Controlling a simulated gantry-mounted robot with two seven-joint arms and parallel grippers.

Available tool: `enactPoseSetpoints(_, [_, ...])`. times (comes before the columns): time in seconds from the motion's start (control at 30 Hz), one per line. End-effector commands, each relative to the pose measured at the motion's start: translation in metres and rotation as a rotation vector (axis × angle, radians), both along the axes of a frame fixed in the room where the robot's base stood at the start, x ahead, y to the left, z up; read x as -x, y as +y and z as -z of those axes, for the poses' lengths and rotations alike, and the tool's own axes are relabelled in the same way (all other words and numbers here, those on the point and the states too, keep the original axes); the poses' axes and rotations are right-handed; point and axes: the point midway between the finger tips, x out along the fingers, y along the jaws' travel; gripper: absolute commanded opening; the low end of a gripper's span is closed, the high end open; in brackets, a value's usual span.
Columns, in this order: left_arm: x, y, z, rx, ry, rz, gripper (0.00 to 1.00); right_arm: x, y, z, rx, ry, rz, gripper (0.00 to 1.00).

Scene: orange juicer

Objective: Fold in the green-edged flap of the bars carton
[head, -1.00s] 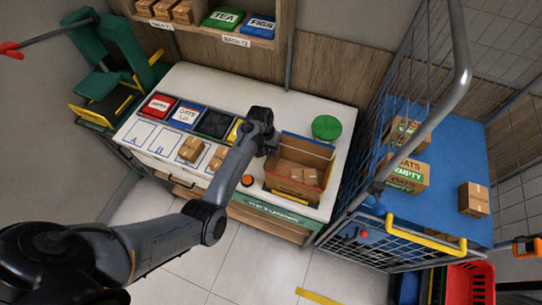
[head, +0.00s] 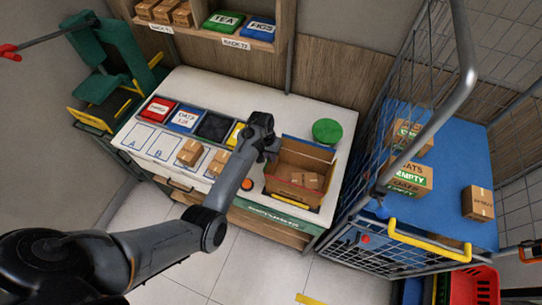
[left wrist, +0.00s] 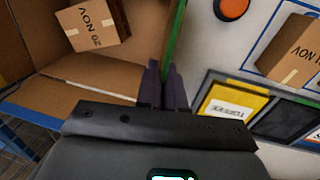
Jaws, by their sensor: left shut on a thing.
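The open brown bars carton (head: 283,183) stands on the right part of the white bench, with small boxes (head: 312,181) inside. My left gripper (head: 271,154) is at the carton's left side and mostly hides the flap there. In the left wrist view the green-edged flap (left wrist: 175,32) stands up edge-on, and my left gripper's fingers (left wrist: 163,86) are shut on it. A small box (left wrist: 92,25) shows inside the carton. My right gripper is out of view.
An orange button (head: 246,184) and small boxes (head: 190,152) lie left of the carton. A green round lid (head: 327,131) is behind it. Coloured bins (head: 185,119) line the bench. A wire cage trolley (head: 400,235) stands close on the right.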

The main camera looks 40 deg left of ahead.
Motion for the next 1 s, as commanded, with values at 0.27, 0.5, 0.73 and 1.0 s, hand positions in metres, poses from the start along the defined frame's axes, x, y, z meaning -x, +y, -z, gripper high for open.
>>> enactPoseSetpoints(0.27, [-0.001, -0.001, -0.002, -0.048, 0.015, 0.003, 0.00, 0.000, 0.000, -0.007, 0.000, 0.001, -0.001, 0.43])
enactPoseSetpoints(0.5, [-0.003, -0.007, -0.004, -0.186, 0.059, 0.004, 0.00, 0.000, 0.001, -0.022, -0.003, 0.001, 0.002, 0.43])
enactPoseSetpoints(0.73, [-0.006, -0.015, -0.001, -0.352, 0.113, 0.004, 0.00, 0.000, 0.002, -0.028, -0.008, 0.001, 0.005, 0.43])
enactPoseSetpoints(1.0, [-0.008, -0.022, 0.003, -0.507, 0.164, 0.000, 0.00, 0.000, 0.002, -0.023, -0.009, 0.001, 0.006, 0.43])
